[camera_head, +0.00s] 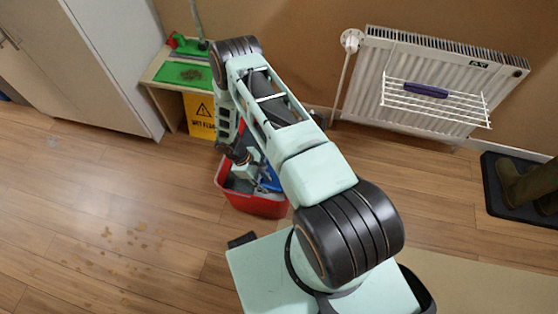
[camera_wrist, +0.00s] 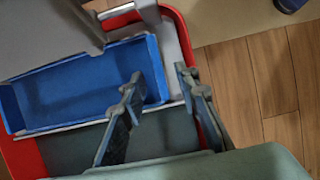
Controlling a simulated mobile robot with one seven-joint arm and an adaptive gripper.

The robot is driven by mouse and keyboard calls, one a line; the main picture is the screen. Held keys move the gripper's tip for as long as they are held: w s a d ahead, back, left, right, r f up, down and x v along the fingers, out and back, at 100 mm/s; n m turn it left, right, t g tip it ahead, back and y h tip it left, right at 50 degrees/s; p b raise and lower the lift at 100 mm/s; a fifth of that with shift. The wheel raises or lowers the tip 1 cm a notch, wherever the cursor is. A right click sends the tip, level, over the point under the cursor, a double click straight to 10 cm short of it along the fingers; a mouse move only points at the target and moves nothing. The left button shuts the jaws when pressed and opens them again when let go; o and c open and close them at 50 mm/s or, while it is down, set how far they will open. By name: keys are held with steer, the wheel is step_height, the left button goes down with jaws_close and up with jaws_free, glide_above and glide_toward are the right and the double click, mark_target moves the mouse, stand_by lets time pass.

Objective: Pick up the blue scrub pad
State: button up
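I cannot make out a blue scrub pad with certainty. A dark blue-purple, flat, rounded item (camera_head: 426,90) lies on the white wire rack at the radiator; I cannot tell if it is the pad. In the wrist view my gripper (camera_wrist: 158,80) is open, with nothing visible between its fingers. It is over a red bucket (camera_head: 260,207), whose rim also shows in the wrist view (camera_wrist: 24,158). A blue open tray (camera_wrist: 152,55) sits within the bucket, left of the fingers. The grey compartment below it shows no clear object, and the fingers hide part of it.
A low bench with a green mat (camera_head: 172,73) and a yellow wet-floor sign (camera_head: 199,115) stands behind the bucket. A grey cabinet (camera_head: 95,60) is at left. The radiator (camera_head: 400,58) and a boot tray (camera_head: 497,205) are at right. Brown spots (camera_head: 140,229) mark the open floor.

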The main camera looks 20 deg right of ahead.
steer(key=shift+x, duration=0.95)
steer(key=shift+r, duration=0.1)
jaws_close()
steer(key=shift+r, duration=0.1)
